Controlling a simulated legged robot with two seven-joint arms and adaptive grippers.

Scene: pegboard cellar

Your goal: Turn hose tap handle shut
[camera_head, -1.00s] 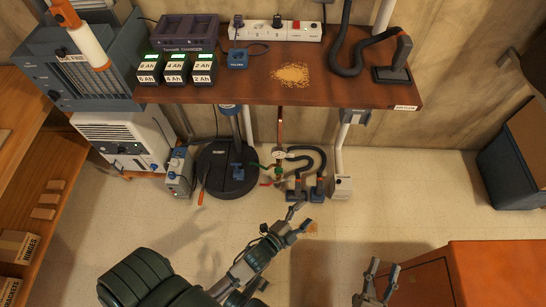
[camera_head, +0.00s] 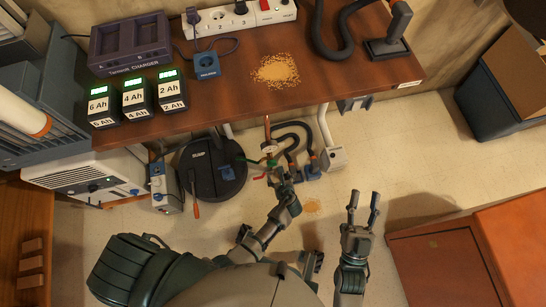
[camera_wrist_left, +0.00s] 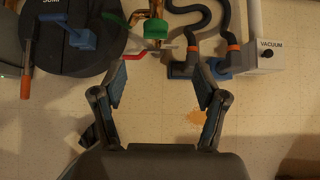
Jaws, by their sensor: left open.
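The hose tap hangs on a copper pipe (camera_head: 267,128) below the workbench. It has a red lever handle (camera_wrist_left: 140,41), sticking out to the left in the left wrist view, and a green part (camera_wrist_left: 156,29) beside it. In the head view the tap is small, with the red handle (camera_head: 260,177) partly crowded by my gripper. My left gripper (camera_wrist_left: 160,74) is open and empty, its fingers spread just short of the tap, with the red handle ahead of the left fingertip. My right gripper (camera_head: 364,203) is open and empty, over floor to the right.
A black sump lid (camera_head: 212,168) lies left of the tap. Dark hoses (camera_wrist_left: 188,28) and a vacuum box (camera_wrist_left: 266,54) stand close on its right. The workbench (camera_head: 220,90) overhangs at the back. A reddish-brown cabinet (camera_head: 445,262) is at lower right.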

